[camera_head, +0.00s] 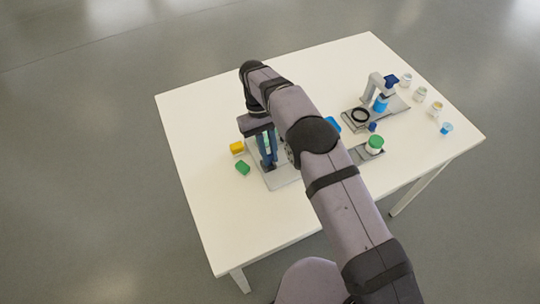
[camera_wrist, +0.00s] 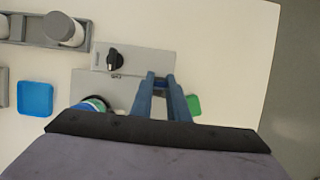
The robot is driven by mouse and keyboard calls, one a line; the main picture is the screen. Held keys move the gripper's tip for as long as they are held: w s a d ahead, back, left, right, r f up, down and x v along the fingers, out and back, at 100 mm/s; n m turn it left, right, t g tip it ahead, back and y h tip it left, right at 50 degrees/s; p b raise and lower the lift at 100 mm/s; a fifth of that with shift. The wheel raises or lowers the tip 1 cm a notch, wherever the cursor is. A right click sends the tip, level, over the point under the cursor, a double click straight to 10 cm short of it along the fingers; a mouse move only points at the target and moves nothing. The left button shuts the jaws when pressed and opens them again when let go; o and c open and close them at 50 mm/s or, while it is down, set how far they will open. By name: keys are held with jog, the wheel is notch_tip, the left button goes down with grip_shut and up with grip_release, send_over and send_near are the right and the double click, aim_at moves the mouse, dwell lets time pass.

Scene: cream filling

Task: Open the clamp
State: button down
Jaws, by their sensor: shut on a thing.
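My gripper (camera_head: 268,166) points down with its two blue fingers over a grey base plate (camera_head: 284,177). The fingers also show in the wrist view (camera_wrist: 160,78), close together at the tips. They are shut on a small part that seems to be of the clamp; it is mostly hidden between them. In the wrist view, a black knob (camera_wrist: 115,60) sits on the grey plate (camera_wrist: 154,62) left of the fingertips. A round thing with a green and blue rim (camera_wrist: 95,103) is partly hidden by my wrist.
A yellow block (camera_head: 237,147) and a green block (camera_head: 243,167) lie left of the plate. A green-lidded jar (camera_head: 375,144) stands on a grey holder at right. A grey stand (camera_head: 368,90) and several small jars are farther right. The table's left side is clear.

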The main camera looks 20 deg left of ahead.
jog(key=shift+w+a+r, duration=0.1)
jog(key=shift+w+a, duration=0.05)
dwell(0.3)
jog(key=c, duration=1.7)
grip_release()
jog(key=shift+r+b, duration=0.5)
jog(key=shift+r, duration=0.05)
notch_tip(320, 180, up, 9)
jog(key=shift+f+b, duration=0.1)
jog(key=shift+b, duration=0.4)
